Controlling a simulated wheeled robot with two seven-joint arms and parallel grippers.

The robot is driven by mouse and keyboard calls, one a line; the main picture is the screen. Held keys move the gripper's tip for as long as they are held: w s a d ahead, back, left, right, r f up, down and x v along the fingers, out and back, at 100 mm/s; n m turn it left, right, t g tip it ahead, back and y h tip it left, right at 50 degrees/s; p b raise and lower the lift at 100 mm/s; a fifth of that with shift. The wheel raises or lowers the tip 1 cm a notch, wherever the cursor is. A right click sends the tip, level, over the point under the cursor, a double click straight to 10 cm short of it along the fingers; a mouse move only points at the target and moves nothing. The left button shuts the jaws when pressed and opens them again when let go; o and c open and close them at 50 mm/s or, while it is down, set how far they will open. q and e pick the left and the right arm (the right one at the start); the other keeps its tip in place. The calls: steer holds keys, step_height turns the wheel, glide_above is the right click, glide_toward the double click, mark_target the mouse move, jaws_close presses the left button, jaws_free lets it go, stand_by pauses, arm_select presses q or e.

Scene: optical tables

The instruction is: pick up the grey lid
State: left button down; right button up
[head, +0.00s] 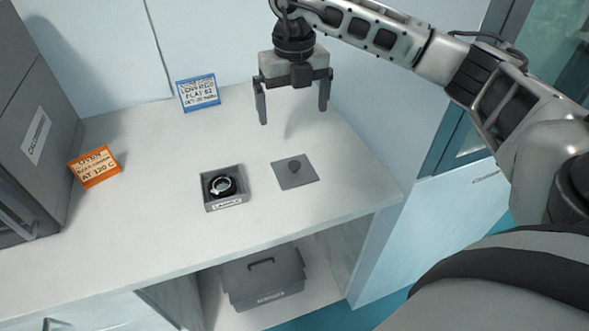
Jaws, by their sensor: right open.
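The grey lid (307,174) is a flat square plate with a small dark knob in its middle. It lies on the white table top, to the right of a small open grey box (209,206). My right gripper (293,112) is open and empty, with its fingers pointing down. In the picture it is above and behind the lid, apart from it. A dark round part with a light ring (222,186) sits inside the box. My left gripper is not in view.
An orange sign (95,167) and a blue sign (199,93) stand on the table (130,222). A grey cabinet (38,130) stands at the left. A grey lidded bin (263,281) sits on the shelf below. The table around the lid is clear.

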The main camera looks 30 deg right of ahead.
mark_target(294, 164)
step_height(294, 164, down, 16)
steer(key=shift+r, duration=0.15)
stand_by(0.4)
steer(key=c, duration=0.9)
